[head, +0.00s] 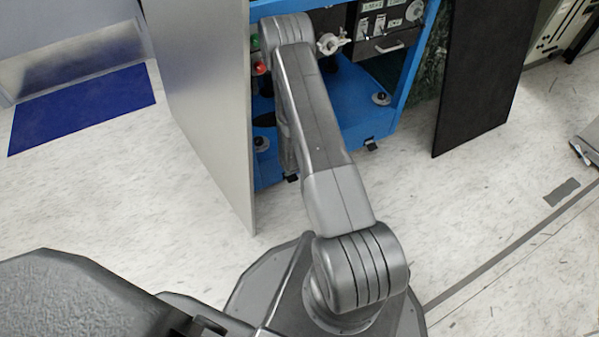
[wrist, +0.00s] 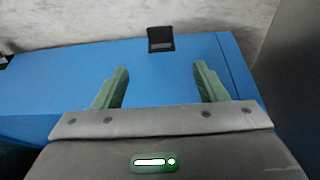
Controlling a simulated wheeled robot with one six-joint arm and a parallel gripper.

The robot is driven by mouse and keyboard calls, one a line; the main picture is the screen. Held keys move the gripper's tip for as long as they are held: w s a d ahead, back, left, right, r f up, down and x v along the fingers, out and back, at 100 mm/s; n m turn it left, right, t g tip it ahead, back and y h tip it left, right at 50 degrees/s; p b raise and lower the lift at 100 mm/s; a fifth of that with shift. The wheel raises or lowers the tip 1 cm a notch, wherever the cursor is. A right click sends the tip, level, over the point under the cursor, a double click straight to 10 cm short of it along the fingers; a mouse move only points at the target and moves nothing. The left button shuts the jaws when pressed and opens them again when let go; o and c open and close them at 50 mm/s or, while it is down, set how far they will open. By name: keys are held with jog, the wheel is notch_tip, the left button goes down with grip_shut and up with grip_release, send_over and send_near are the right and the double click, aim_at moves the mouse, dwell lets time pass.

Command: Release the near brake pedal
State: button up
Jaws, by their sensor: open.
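The blue cart (head: 345,130) stands between two open panels. A small black brake pedal (head: 291,178) sticks out at the base's lower front edge, just beside my arm. In the wrist view a black pedal (wrist: 160,38) with a grey face sticks out past the blue base (wrist: 60,85) over the floor; it appears to be the same one. My gripper (wrist: 160,75) is open and empty. Its two green fingers are over the blue surface, apart from the pedal, which lies beyond the gap between the tips. In the head view my arm hides the gripper.
A second pedal (head: 371,145) sits farther right on the cart's edge. A tall grey panel (head: 205,100) stands close left of the arm. A black panel (head: 480,75) stands at right. A white knob (head: 332,43) juts from the cart. The floor in front is clear.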

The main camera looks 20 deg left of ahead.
aim_at(292, 178)
jog(key=b+x, duration=0.5)
jog(key=x, duration=0.8)
jog(key=shift+f, duration=0.3)
jog(key=c, duration=1.4)
jog(key=r+p, duration=0.1)
jog(key=p, duration=0.2)
jog(key=shift+a, duration=0.1)
jog(key=shift+r+g+h+p, duration=0.1)
jog(key=shift+g+h+p, duration=0.35)
jog(key=shift+p, duration=0.4)
jog(key=shift+w+h+p, duration=0.1)
jog(key=shift+h+p, duration=0.15)
jog(key=shift+p, duration=0.1)
jog(key=shift+a, duration=0.1)
jog(key=o, duration=1.4)
